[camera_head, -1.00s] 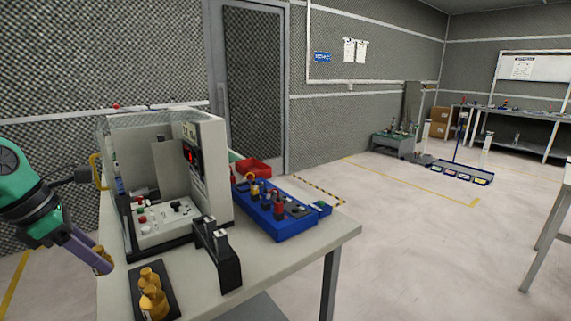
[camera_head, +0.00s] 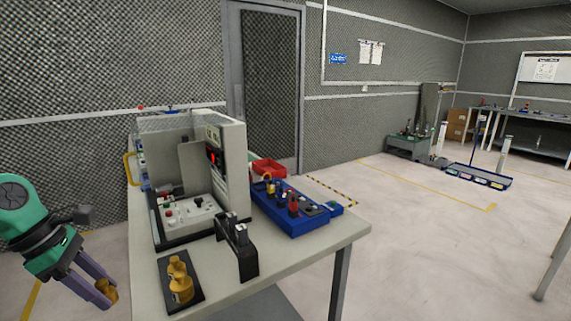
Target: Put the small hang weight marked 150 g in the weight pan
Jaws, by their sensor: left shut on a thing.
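My left gripper (camera_head: 106,295) is at the lower left, beside the table's left edge, with its purple fingers pointing down and to the right. It is shut on a small brass hang weight (camera_head: 109,291), which shows between the fingertips; its marking cannot be read. Other brass weights (camera_head: 180,282) stand on a dark mat (camera_head: 196,297) at the table's front. I cannot make out which thing is the weight pan. My right gripper is not in view.
The table (camera_head: 292,262) holds a clear-walled test machine (camera_head: 236,165), a black stand (camera_head: 247,262), a blue tray (camera_head: 288,213) of small parts and a red bin (camera_head: 268,168). The floor right of the table is clear.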

